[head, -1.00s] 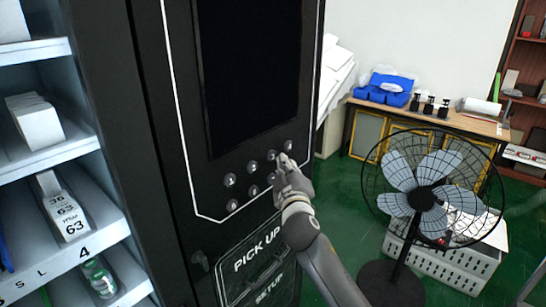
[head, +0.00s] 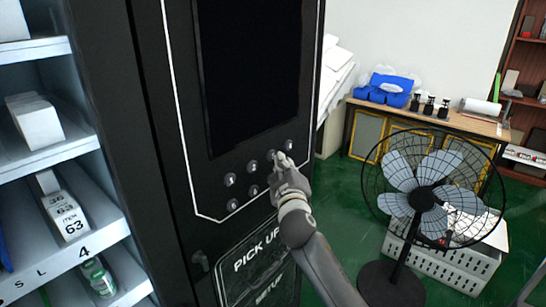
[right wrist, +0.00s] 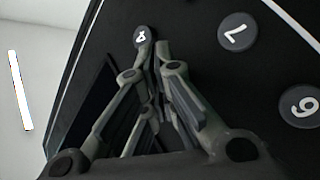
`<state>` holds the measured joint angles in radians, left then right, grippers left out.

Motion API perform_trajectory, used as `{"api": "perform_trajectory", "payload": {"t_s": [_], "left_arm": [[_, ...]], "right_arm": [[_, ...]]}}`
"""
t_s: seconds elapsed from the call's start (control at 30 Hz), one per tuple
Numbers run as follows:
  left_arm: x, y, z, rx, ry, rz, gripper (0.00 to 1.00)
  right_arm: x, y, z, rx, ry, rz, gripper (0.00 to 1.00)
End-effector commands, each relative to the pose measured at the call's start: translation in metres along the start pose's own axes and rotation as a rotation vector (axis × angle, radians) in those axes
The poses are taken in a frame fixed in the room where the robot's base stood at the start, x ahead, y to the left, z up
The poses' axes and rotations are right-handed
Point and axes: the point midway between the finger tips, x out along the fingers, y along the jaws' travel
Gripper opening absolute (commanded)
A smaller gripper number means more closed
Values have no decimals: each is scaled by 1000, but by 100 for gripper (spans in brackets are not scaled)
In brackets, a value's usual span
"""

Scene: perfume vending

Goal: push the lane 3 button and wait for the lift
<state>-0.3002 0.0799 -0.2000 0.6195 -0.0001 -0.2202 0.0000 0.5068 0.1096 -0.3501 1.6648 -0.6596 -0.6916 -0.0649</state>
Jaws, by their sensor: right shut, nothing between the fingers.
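The black vending machine's round buttons sit in two rows below its dark screen (head: 250,75). Buttons marked 7 (right wrist: 237,32) and 6 (right wrist: 300,105) lie to the right. No button marked 3 is readable; the fingers hide part of the panel. Contact cannot be told. My left gripper is out of view.
The PICK UP door (head: 258,262) is below the buttons, beside my right arm. Lit shelves (head: 30,165) with boxes stand at left. A black fan (head: 425,198) and a white crate (head: 455,268) stand right. A table (head: 475,124) is behind.

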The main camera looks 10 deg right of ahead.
Motion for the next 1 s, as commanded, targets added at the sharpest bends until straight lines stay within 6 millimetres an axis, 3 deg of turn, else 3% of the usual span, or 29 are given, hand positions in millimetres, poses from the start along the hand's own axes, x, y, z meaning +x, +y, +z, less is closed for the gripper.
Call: {"api": "perform_trajectory", "payload": {"t_s": [1.0], "left_arm": [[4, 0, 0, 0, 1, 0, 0]], "right_arm": [[6, -4, -4, 0, 0, 0, 0]]}}
